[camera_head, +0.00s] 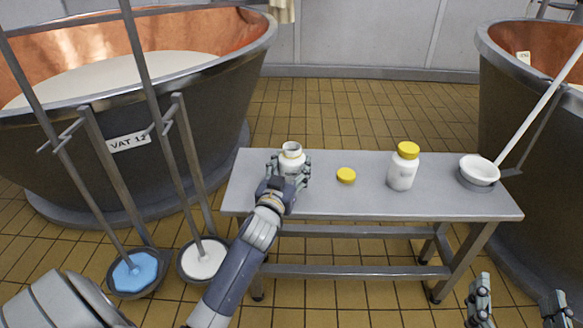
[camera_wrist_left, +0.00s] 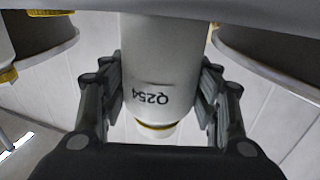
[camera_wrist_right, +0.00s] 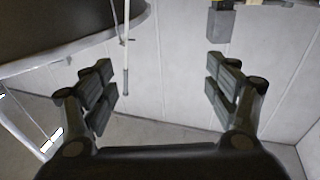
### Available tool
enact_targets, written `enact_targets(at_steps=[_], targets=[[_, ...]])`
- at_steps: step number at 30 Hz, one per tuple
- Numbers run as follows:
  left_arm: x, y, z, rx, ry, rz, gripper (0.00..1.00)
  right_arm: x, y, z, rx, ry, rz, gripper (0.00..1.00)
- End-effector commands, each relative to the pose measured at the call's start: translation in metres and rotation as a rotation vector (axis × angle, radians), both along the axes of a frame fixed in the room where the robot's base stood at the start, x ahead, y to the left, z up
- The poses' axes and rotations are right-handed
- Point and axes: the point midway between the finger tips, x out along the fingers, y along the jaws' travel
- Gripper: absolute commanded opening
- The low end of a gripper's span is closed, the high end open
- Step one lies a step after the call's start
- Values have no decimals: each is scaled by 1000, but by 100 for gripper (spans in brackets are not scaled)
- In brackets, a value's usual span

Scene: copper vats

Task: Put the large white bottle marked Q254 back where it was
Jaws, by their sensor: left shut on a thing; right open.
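The white bottle marked Q254 (camera_head: 291,164) is upright at the left part of the grey bench, its neck open with no cap on it. In the left wrist view its Q254 label (camera_wrist_left: 148,98) shows upside down between the fingers. My left gripper (camera_head: 289,172) is shut around the bottle's body. Whether its base touches the bench top is hard to tell. A yellow cap (camera_head: 346,175) lies on the bench right of the bottle. My right gripper (camera_head: 518,308) is open and empty, low at the right, in front of the bench; its fingers (camera_wrist_right: 162,85) are spread.
The bench (camera_head: 325,193) also bears a white bottle with a yellow cap (camera_head: 403,168) and a white ladle (camera_head: 480,170) at its right end. Copper vats stand left (camera_head: 150,90) and right (camera_head: 530,110).

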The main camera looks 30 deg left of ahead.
Motion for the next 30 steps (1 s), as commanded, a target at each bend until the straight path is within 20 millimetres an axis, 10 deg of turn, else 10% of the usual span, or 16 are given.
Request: enact_targets(at_steps=[11,12,14,30], targets=[[0,0,-2,-1,-1,-1,20,0,0,3,5,-18,1,80],[0,0,-2,0,-1,0,66,0,0,4,6,-20,1,80],[0,0,-2,0,0,0,77,0,0,4,6,-19,1,80],[-11,-4,0,-2,1,-1,77,1,-2,-10,-15,57,-3,80]])
